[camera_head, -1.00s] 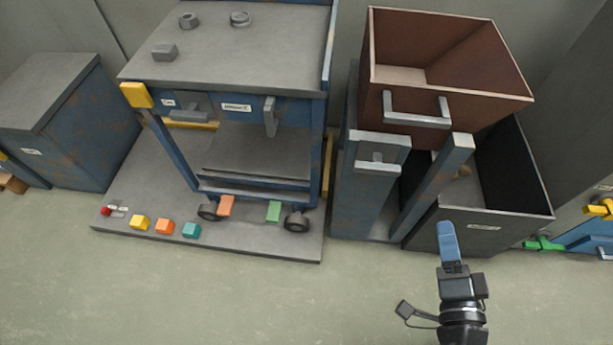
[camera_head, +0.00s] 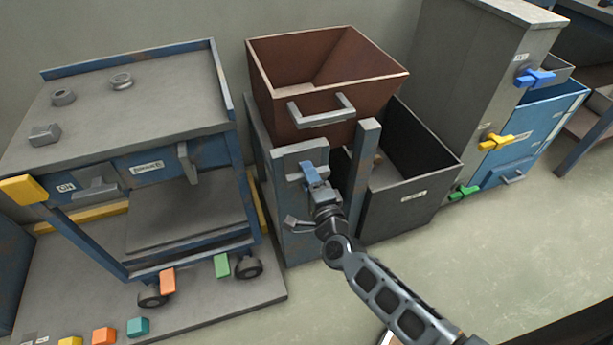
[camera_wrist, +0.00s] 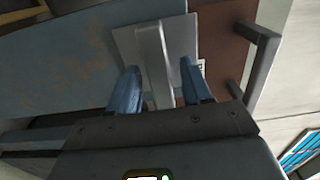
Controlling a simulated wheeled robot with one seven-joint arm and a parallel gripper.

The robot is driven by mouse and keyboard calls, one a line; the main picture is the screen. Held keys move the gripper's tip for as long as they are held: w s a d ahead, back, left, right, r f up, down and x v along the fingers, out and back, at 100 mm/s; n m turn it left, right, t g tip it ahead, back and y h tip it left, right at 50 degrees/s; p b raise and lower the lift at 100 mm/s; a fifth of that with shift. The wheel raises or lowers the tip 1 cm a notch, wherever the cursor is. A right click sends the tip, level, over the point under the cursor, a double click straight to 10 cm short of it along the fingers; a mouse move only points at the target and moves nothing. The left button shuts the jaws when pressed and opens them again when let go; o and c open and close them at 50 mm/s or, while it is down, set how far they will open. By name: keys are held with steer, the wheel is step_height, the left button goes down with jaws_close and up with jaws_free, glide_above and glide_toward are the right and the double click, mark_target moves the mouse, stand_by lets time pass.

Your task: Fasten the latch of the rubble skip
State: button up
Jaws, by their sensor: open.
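The rubble skip (camera_head: 297,68), a reddish-brown open bin with a grey handle (camera_head: 322,111) on its front, sits on a blue-grey stand. The latch is a grey bar (camera_wrist: 151,48) on a pale plate (camera_head: 288,160) at the stand's front post, below the skip. My gripper (camera_head: 309,170) is in front of this plate, and its blue fingers hide most of the bar in the head view. In the wrist view my gripper (camera_wrist: 158,74) is open, with the bar between its two fingers. I cannot tell whether either finger touches it.
A dark open bin (camera_head: 411,197) stands right of the stand. A grey cabinet (camera_head: 470,70) with blue, yellow and green handles is farther right. At left is a blue workbench (camera_head: 125,115) with coloured blocks on its base. The floor (camera_head: 500,240) at front right is clear.

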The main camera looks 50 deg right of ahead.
steer(key=shift+w+d, duration=0.4)
steer(key=shift+w, duration=0.05)
jaws_close()
